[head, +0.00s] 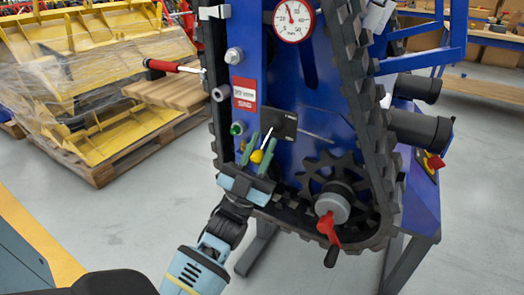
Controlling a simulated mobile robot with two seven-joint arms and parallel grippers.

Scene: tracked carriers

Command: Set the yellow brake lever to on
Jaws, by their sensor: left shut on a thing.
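The yellow brake lever (257,156) is on the lower front of the blue tracked carrier (255,75). Its yellow knob hangs at the lower end of a thin pale rod that slopes up and right to a dark plate (286,122). My left gripper (261,148) comes up from below with a finger on each side of the knob and is shut on the lever. The fingers partly hide the knob. Any on or off marking is too small to read. My right gripper is out of view.
A green knob (237,128) sits just left of the lever. A red-handled lever (170,66) sticks out left. A red crank (327,225) is at the lower right by the black track (372,120). A pallet (120,150) of yellow parts stands at left; floor between is clear.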

